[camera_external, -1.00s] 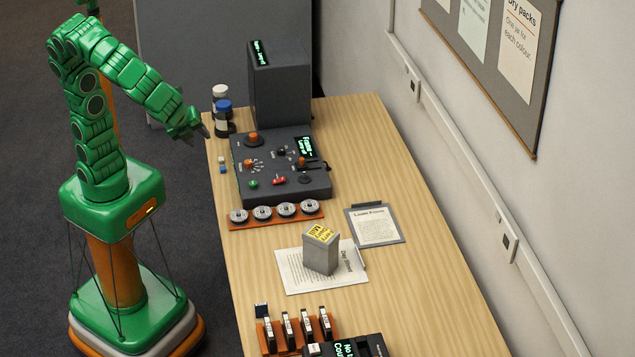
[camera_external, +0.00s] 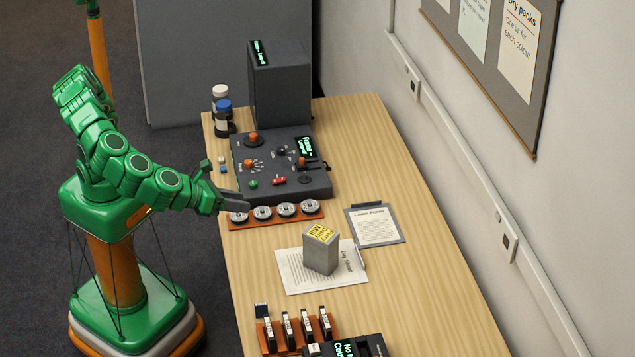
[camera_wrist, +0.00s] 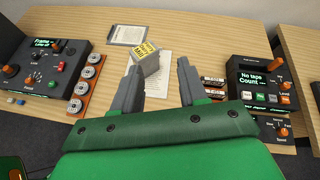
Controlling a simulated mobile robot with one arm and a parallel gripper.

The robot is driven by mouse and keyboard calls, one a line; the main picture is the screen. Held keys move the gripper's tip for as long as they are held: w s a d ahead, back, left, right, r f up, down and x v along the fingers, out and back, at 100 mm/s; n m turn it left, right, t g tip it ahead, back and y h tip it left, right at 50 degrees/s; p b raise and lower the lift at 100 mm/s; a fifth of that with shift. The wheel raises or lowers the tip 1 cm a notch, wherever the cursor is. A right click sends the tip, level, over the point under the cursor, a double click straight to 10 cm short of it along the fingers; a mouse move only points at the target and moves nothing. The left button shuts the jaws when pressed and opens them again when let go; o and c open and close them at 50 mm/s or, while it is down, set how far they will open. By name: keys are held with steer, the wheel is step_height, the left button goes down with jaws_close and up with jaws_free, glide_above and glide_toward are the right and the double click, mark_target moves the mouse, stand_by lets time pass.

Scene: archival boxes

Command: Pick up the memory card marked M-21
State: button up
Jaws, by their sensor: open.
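No marking M-21 can be read in either view, so I cannot tell which item is that memory card. An orange rack (camera_external: 268,350) at the near end of the table holds several upright dark pieces with pale labels (camera_external: 288,331), too small to read. A small dark blue piece (camera_external: 262,310) stands behind the rack's left end. In the wrist view, two of the labelled pieces (camera_wrist: 214,82) show partly, right of my fingers. My gripper (camera_external: 238,202) is over the table's left edge by the reel strip. Its fingers (camera_wrist: 160,68) are apart with nothing held between them.
A grey block with a yellow label (camera_external: 321,252) stands on a paper sheet (camera_external: 292,276). A dark console (camera_external: 285,185), a strip of several reels (camera_external: 263,213), two jars (camera_external: 223,115) and a clipboard (camera_external: 375,226) lie farther back. A "No tape" counter (camera_wrist: 262,82) is at right.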

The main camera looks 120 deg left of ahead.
steer(key=w+d+f+m+t, duration=0.2)
steer(key=w+d+f+m, duration=0.15)
steer(key=d, duration=0.35)
glide_toward(267, 310)
steer(key=shift+w+a+f+h, duration=0.15)
steer(key=shift+w+a, duration=0.2)
steer(key=shift+a, duration=0.2)
steer(key=shift+w+a+f+h, duration=0.15)
steer(key=shift+w+a, duration=0.2)
steer(key=shift+a, duration=0.2)
steer(key=shift+x, duration=3.9)
steer(key=shift+s+a+f, duration=0.1)
steer(key=shift+s+f, duration=0.05)
steer(key=shift+s, duration=0.05)
jaws_close()
